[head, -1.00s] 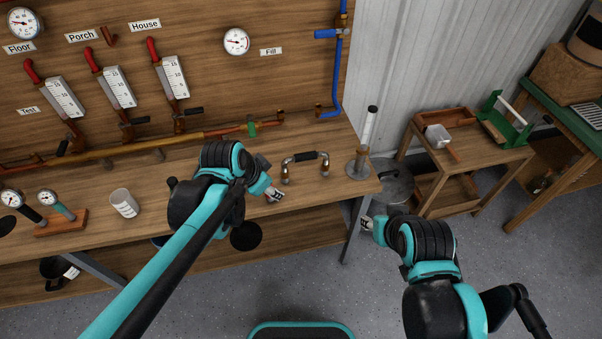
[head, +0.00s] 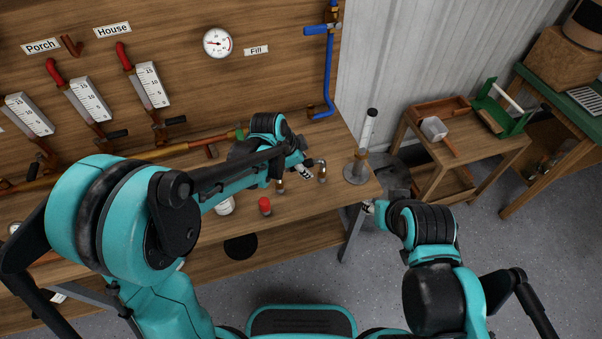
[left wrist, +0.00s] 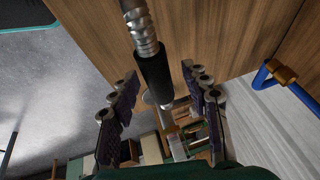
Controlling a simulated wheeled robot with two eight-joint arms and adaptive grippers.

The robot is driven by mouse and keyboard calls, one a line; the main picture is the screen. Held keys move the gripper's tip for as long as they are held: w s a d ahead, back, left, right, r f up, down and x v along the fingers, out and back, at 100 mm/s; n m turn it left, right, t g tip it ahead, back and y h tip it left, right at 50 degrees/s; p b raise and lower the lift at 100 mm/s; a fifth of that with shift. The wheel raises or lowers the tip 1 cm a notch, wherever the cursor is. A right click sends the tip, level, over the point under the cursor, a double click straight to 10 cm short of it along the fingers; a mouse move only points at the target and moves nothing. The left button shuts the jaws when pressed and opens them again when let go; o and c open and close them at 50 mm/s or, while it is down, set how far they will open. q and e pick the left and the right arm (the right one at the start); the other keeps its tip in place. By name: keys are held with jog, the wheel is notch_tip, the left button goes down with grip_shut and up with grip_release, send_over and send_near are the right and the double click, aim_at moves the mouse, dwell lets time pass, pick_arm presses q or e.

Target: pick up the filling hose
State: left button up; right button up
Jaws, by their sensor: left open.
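The filling hose (left wrist: 153,72) shows in the left wrist view as a ribbed metal hose with a black sleeve. The sleeve reaches down between the fingers of my left gripper (left wrist: 165,112). These are spread apart, one on each side, with no clear contact. In the head view my left gripper (head: 303,170) is over the right part of the workbench and covers the middle of the hose. One brass end of the hose (head: 322,171) shows beside it. My right gripper (head: 368,207) is near the bench's right corner, too small to read.
An upright clear tube on a round base (head: 363,150) stands right of the hose on the workbench (head: 310,213). A blue pipe (head: 328,80) runs down the back panel. A small wooden table (head: 470,150) stands to the right, with open floor in front.

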pick_arm(q)
jog(key=shift+d+f, duration=0.15)
jog(key=shift+f, duration=0.15)
jog(key=shift+r, duration=0.1)
jog(key=shift+c, duration=0.4)
grip_shut()
